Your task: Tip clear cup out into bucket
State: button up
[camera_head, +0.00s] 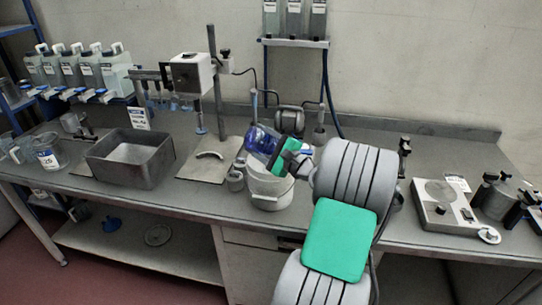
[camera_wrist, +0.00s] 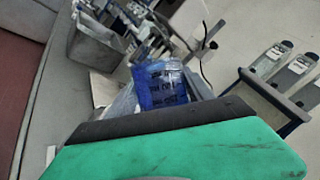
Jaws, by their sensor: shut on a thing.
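My gripper (camera_head: 284,155) is shut on the clear cup (camera_head: 262,140), which shows blue inside or on its wall. The cup is tilted well over, with its far end up and to the left, above the white bucket (camera_head: 270,200). The bucket stands on the bench, and my gripper and the cup cover part of its opening. In the wrist view the clear cup (camera_wrist: 163,88) shows beyond the dark and green gripper body, with blue and dark lettering on it. My fingertips are hidden there. I cannot tell whether anything is pouring out.
A grey bin (camera_head: 130,165) stands left on the bench (camera_head: 190,198). A stirrer stand (camera_head: 218,100) rises behind the bucket. A labelled beaker (camera_head: 47,155) is at far left. A scale-like device (camera_head: 445,208) stands right.

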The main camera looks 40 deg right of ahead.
jog(key=shift+s+d+r+m, duration=0.15)
jog(key=shift+d+m, duration=0.1)
jog(key=shift+m, duration=0.35)
jog(key=shift+d+m+t, duration=0.2)
jog(key=shift+m+t, duration=0.1)
jog(key=shift+t, duration=0.1)
jog(key=b, duration=0.2)
jog(key=f+m+b, duration=0.1)
jog(key=shift+s+d+f+h+b, duration=0.1)
jog(key=shift+s+d+h+b, duration=0.05)
jog(key=shift+d+h+b, duration=0.2)
jog(key=shift+d+m+t+b, duration=0.1)
jog(key=shift+m+t+b, duration=0.35)
jog(key=shift+b, duration=0.55)
jog(key=shift+s+r+p, duration=0.1)
jog(key=shift+r+p, duration=0.2)
jog(key=shift+r, duration=0.35)
